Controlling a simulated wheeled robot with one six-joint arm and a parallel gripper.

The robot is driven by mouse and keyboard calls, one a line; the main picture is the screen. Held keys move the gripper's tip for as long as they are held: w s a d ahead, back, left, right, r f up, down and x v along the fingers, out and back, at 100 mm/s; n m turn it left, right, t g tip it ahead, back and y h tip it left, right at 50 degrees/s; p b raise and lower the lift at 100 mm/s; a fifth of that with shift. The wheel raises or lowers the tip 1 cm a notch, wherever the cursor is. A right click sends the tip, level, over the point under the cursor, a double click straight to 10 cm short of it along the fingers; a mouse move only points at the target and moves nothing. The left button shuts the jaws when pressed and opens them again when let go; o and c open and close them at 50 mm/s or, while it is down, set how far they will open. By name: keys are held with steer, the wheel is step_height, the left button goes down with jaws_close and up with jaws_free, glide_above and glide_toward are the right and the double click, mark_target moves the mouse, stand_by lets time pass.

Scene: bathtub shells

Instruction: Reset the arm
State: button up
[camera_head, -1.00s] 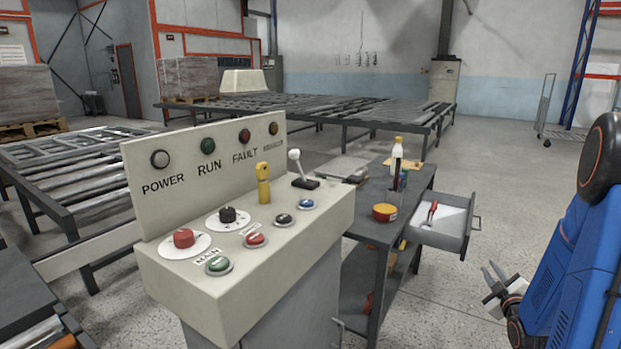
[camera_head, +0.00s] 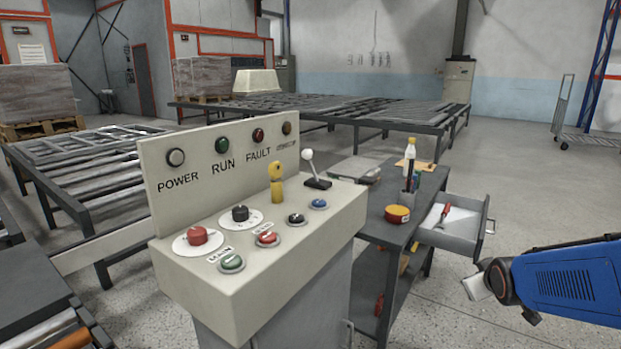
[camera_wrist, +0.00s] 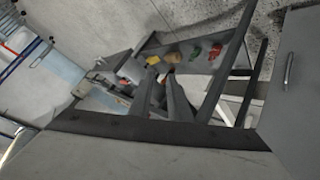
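My arm comes in from the right edge of the head view as a blue link. Its light grey end with my gripper (camera_head: 478,287) is low, to the right of the workbench and below its drawer. The fingers are hard to make out there. In the wrist view two dark fingers of my gripper (camera_wrist: 161,78) stand apart with nothing seen held between them.
A control console (camera_head: 270,270) with buttons, lamps and a lever stands at centre. Behind it is a dark workbench (camera_head: 400,232) with a bottle (camera_head: 409,150), a yellow-red tin (camera_head: 397,214) and an open drawer (camera_head: 465,240).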

steer(key=s+a+r+m+g+y, duration=0.1)
steer(key=s+a, duration=0.5)
steer(key=s, duration=0.6)
steer(key=s+a+r+m+g+y, duration=0.1)
steer(key=s+a+m+g, duration=0.1)
steer(key=s+a+g, duration=0.2)
steer(key=s+a, duration=0.3)
steer(key=s, duration=0.5)
steer(key=shift+a+r+y, duration=0.15)
steer(key=shift+r+y, duration=0.1)
steer(key=shift+y, duration=0.15)
